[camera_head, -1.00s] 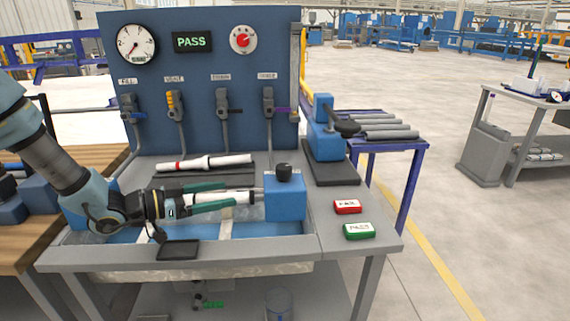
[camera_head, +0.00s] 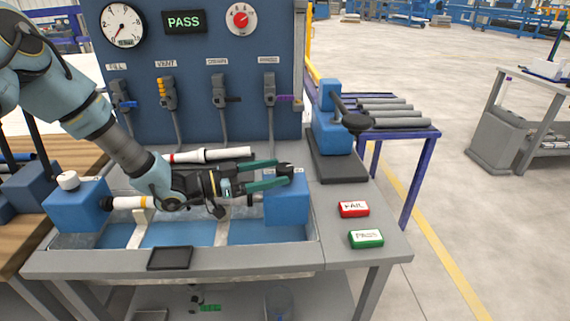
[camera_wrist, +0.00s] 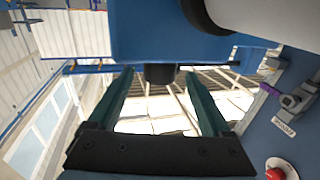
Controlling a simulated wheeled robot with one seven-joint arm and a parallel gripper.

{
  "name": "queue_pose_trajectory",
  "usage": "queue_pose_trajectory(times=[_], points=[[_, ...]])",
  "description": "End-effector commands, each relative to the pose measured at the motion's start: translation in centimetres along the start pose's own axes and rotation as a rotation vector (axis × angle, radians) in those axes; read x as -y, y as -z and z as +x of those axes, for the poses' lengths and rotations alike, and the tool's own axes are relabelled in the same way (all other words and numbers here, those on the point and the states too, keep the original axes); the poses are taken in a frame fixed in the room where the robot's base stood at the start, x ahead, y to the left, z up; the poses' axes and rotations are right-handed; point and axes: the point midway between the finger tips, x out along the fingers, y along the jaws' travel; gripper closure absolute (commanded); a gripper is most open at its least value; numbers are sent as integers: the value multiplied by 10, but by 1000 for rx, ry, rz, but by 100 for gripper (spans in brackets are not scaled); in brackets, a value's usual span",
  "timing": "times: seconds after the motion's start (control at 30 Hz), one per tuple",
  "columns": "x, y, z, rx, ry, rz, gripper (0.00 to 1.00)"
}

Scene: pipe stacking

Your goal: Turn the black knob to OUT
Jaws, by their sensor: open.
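The black knob (camera_head: 286,168) sits on top of the right blue block (camera_head: 287,208) at the trough's right end. My gripper (camera_head: 280,173) reaches in from the left with its green fingers open at the knob. In the wrist view the knob (camera_wrist: 160,74) shows between the fingertips, with the blue block (camera_wrist: 170,40) above it in the picture. Whether the fingers touch the knob cannot be told. No OUT marking is readable.
A white pipe (camera_head: 130,203) lies in the trough, partly hidden by my arm. Another pipe (camera_head: 210,155) lies behind. The display (camera_head: 184,21) reads PASS. A red FAIL button (camera_head: 353,209), a green PASS button (camera_head: 366,239) and a blue press (camera_head: 333,130) stand right.

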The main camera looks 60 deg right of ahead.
Motion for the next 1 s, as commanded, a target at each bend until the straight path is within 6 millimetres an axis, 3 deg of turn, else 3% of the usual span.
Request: queue_pose_trajectory(times=[0.23,0.6,1.0], points=[[0,1,30,0,-1,0,17],[0,0,35,0,0,0,17],[0,0,34,0,0,0,62]])
